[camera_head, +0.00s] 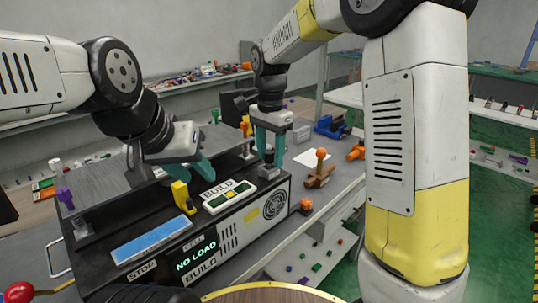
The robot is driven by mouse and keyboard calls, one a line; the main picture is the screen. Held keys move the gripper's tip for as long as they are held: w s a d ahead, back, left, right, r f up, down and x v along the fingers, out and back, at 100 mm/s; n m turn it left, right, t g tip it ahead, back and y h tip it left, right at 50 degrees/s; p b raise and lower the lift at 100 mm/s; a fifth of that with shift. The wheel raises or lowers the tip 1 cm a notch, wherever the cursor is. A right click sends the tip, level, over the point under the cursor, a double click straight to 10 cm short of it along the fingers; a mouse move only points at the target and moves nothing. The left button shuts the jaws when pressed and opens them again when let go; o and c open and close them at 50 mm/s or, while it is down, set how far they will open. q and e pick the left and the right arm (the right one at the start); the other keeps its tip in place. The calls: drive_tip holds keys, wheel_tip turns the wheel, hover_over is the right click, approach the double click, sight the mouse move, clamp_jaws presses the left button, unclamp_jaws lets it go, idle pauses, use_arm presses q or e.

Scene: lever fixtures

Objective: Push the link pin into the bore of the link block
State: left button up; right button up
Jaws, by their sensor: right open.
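My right gripper (270,158) points down over the right back part of the black machine, with its teal fingers apart. A small grey metal piece (268,160) shows between or just behind those fingers; I cannot tell whether it is the link block or the link pin, or whether the fingers touch it. My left gripper (190,173) hangs over the machine's middle, its teal fingers angled down and right. Its fingertip gap is not clear. No bore can be made out.
Green floor lies at right.

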clamp_jaws()
drive_tip(key=shift+r, duration=0.1)
